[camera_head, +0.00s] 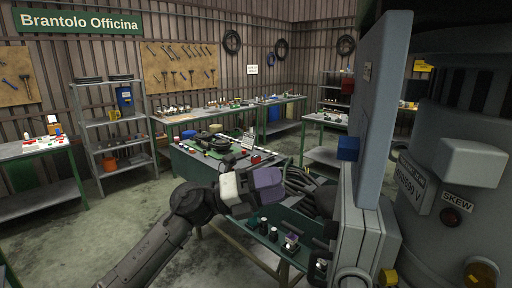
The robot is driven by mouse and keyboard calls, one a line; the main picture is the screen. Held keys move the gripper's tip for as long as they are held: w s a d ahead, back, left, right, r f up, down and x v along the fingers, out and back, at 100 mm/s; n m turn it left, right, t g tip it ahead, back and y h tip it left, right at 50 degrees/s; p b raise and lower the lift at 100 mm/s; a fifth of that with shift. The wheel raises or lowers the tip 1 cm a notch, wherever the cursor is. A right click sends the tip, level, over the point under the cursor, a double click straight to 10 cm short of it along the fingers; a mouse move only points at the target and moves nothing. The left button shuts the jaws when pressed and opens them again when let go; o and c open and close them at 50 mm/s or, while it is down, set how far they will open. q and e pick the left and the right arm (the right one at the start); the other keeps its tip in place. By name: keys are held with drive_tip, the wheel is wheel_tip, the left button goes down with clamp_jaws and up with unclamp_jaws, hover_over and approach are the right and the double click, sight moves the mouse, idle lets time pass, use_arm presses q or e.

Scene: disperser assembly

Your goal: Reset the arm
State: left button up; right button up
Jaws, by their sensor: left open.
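My left arm comes in from the lower left and reaches across to the middle of the view. Its left gripper (312,187) is dark, points right and is open; I see nothing held between its fingers. The fingers are close in the picture to the grey machine panel (372,115), and I cannot tell whether they touch it. My right gripper is not in view.
A green workbench (192,166) behind my left arm bears dark round parts (212,140). Small dark fittings (290,243) stand on a lower surface below the gripper. A shelf (92,120) and more benches (40,150) line the walls. Concrete floor is clear at left.

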use_arm(q)
drive_tip(key=w+a+r+n+t, duration=0.35)
drive_tip(key=r+n+t, duration=0.45)
drive_tip(key=n+t, duration=0.45)
drive_tip(key=s+a+r+n+t+y, duration=0.3)
drive_tip(key=a+r+n+t+y, duration=0.3)
drive_tip(key=n+t+y, duration=0.7)
drive_tip(key=s+a+f+n+g+y, duration=0.2)
drive_tip(key=s+a+f+n+g, duration=0.4)
drive_tip(key=f, duration=0.9)
drive_tip(key=s+a+f+n+g+y, duration=0.35)
drive_tip(key=s+f, duration=0.45)
drive_tip(key=f, duration=0.8)
drive_tip(key=s+a+f+n+g+y, duration=0.2)
drive_tip(key=s+a+f+n+g, duration=0.35)
drive_tip(key=f, duration=0.95)
drive_tip(key=s+f+g, duration=0.8)
drive_tip(key=s+f, duration=1.2)
drive_tip(key=s, duration=0.3)
wheel_tip(320, 180, up, 33)
drive_tip(key=p, duration=3.2)
drive_tip(key=shift+w+f, duration=0.15)
drive_tip(key=shift+w, duration=0.15)
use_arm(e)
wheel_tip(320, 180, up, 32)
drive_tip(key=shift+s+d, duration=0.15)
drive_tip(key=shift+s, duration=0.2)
use_arm(q)
drive_tip(key=shift+a+m, duration=0.1)
drive_tip(key=shift+m, duration=0.15)
